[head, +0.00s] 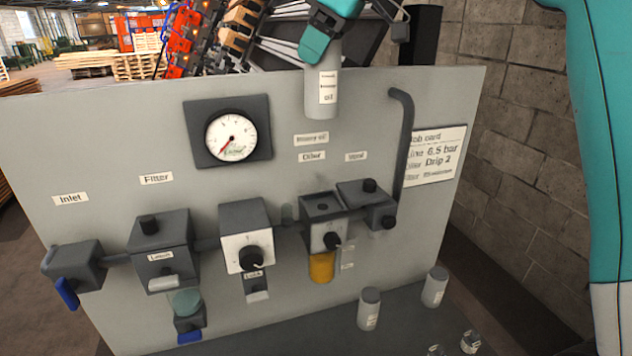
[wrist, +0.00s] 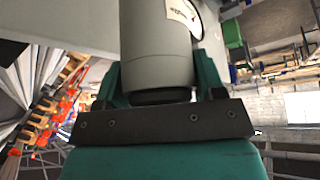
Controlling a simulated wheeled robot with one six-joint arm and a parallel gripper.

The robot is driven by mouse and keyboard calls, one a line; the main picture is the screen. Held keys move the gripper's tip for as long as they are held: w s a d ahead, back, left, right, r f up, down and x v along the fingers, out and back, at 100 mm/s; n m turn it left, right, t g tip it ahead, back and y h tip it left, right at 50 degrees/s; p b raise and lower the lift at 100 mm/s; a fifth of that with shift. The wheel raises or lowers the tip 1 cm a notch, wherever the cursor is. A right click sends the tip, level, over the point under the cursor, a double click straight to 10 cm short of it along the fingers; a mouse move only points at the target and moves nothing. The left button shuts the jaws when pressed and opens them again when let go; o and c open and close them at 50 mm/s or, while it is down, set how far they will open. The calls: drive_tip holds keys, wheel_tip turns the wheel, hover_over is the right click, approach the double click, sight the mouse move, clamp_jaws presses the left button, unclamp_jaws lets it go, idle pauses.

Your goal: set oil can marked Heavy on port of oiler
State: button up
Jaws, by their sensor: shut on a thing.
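My gripper (head: 320,44) is shut on a grey oil can (head: 314,98) with a white label. The label's last word looks like oil; the rest is too small to read surely. The can hangs upright in front of the panel's upper part, above the oiler (head: 322,234) and apart from it. The oiler is a dark block with a dark port (head: 322,207) on top, a knob in front and an amber bowl below. In the wrist view the can (wrist: 157,50) fills the space between the gripper's fingers (wrist: 160,92).
Two more grey cans (head: 369,311) (head: 435,287) stand on the dark shelf (head: 290,335) at lower right, beside small glass items (head: 470,342). A bent pipe (head: 405,140) and a job card (head: 436,156) are right of the oiler. A gauge (head: 231,137) is left of the held can.

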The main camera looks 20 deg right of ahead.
wheel_tip(320, 180, down, 19)
drive_tip(key=b, duration=0.6)
drive_tip(key=shift+b, duration=0.35)
drive_tip(key=shift+d+f, duration=0.1)
drive_tip(key=shift+f, duration=0.05)
drive_tip(key=o, duration=1.5)
drive_tip(key=shift+f, duration=0.1)
drive_tip(key=shift+c, duration=0.2)
drive_tip(key=p+v, duration=0.1)
drive_tip(key=v, duration=1.1)
drive_tip(key=s+a+f+m+g, duration=0.2)
drive_tip(key=s+a+f, duration=0.5)
drive_tip(key=s, duration=0.4)
drive_tip(key=s+a+f+m, duration=0.1)
drive_tip(key=s+f, duration=0.4)
drive_tip(key=s, duration=0.3)
drive_tip(key=s+a+f+m+g, duration=0.1)
drive_tip(key=s+f, duration=0.4)
drive_tip(key=s, duration=0.3)
drive_tip(key=shift+s+h, duration=0.25)
drive_tip(key=shift+h, duration=0.15)
